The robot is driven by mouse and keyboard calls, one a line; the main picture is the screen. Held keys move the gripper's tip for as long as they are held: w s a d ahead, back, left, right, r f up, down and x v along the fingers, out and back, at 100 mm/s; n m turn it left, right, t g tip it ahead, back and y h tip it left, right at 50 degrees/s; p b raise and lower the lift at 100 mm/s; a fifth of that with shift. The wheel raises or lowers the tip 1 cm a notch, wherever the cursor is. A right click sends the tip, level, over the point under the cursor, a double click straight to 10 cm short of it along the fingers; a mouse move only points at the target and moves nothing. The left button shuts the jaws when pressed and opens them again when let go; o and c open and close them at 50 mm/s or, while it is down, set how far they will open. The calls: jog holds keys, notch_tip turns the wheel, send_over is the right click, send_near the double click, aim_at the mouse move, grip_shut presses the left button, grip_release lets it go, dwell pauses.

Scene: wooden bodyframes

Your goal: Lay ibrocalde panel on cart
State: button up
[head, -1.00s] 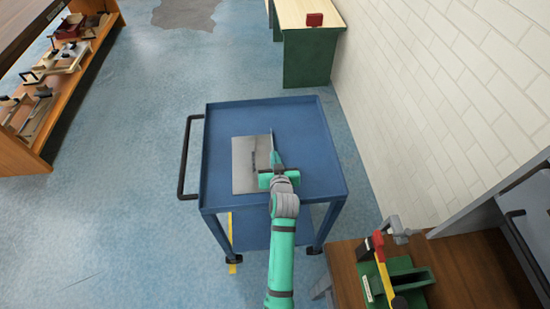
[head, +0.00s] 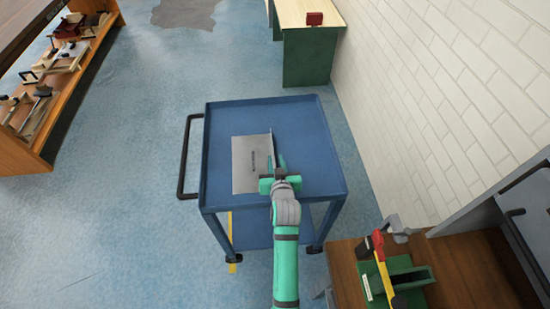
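The panel (head: 250,170), a thin grey sheet with small dark lettering, lies on the top tray of the blue cart (head: 310,145), left of the tray's middle. It looks flat. My gripper (head: 276,163) is over the tray at the panel's right edge. Its green fingers look parted, with a narrow gap between them. The near right corner of the panel is partly hidden by my gripper. I cannot tell if a finger still touches the panel's edge.
The cart has a dark handle (head: 184,158) on its left. A wooden bench (head: 440,270) with a green-and-red tool stands at the lower right. A wooden shelf (head: 85,85) with tools is at the upper left. A white brick wall is on the right.

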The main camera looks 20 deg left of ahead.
jog(key=v, duration=0.9)
dwell(0.3)
